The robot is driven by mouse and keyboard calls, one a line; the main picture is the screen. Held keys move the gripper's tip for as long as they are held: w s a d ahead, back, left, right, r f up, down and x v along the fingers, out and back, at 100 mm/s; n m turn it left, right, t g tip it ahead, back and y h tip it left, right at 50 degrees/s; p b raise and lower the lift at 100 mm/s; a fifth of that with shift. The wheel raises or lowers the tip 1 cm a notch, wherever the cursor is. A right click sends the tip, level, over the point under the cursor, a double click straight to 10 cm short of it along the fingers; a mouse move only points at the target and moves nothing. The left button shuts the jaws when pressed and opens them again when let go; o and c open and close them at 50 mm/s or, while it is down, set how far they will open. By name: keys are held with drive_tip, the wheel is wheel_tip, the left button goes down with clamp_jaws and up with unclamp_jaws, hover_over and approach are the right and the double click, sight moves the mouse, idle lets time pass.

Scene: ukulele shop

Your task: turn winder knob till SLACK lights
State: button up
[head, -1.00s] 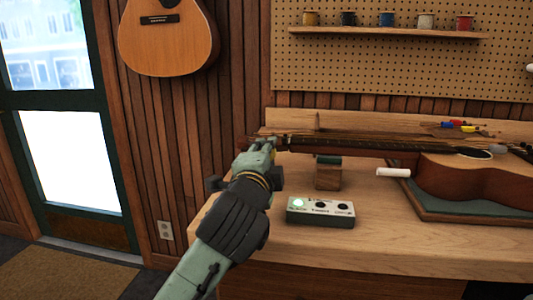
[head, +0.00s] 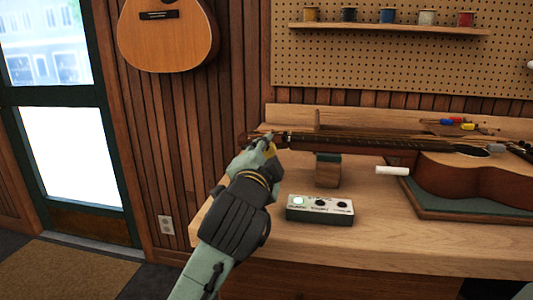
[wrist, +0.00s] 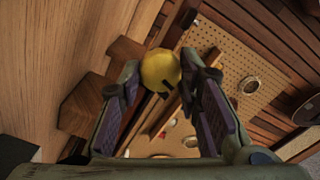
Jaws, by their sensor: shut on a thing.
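The rest of the winder is hidden. The ukulele (head: 450,175) lies with its neck pointing left. A small box (head: 320,213) with a row of three round lamps sits on the bench. Its left lamp (head: 298,200) glows pale; the other two are dark. The lamp labels are too small to read surely.
A wooden neck block (head: 328,174) supports the neck. A white cylinder (head: 392,171) lies beside the ukulele body, which rests on a green-matted tray (head: 475,212). A guitar (head: 170,40) hangs on the wall above. The bench front is clear around the box.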

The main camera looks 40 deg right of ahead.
drive_tip(key=o, duration=0.9)
drive_tip(key=shift+c, duration=0.2)
drive_tip(key=shift+r, duration=0.1)
wheel_tip(320, 180, up, 10)
